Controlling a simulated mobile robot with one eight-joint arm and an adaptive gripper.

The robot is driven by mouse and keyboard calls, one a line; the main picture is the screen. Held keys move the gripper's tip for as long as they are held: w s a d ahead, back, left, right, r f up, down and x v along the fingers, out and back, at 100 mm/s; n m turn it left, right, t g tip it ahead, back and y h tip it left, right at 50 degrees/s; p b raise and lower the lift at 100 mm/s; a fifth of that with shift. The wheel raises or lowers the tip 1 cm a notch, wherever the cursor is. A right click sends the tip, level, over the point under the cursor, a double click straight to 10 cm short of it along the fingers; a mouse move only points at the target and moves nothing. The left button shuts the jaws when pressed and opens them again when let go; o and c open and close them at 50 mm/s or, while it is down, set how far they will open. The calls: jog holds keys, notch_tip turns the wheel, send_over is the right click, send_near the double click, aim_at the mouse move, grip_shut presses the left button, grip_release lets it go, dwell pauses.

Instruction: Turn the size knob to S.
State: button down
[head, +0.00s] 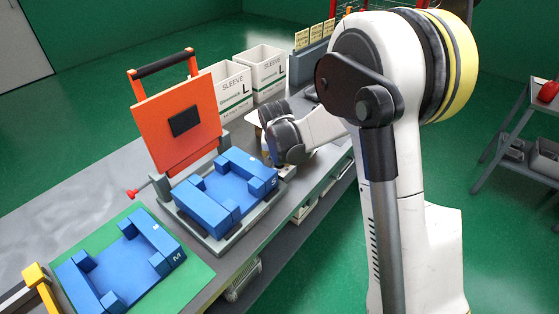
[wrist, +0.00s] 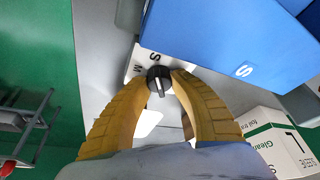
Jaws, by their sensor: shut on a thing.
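The size knob (wrist: 158,80) is a small black dial with a white pointer line, on a pale label plate (wrist: 137,62) at the edge of the grey fixture. In the head view, my arm hides the knob and the fingertips.
A blue block marked S (head: 207,208) sits in the grey fixture, close to my gripper. An orange press plate (head: 160,140) stands behind it. A blue block marked M (head: 160,235) lies on a green mat (head: 196,270). White sleeve boxes (head: 232,88) stand at the back.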

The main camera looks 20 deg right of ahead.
jog(key=shift+m, duration=0.3)
jog(key=c, duration=1.1)
grip_release()
jog(key=shift+r, duration=0.1)
jog(key=v, duration=1.1)
jog(key=shift+s+a+r, duration=0.15)
jog(key=shift+r, duration=0.15)
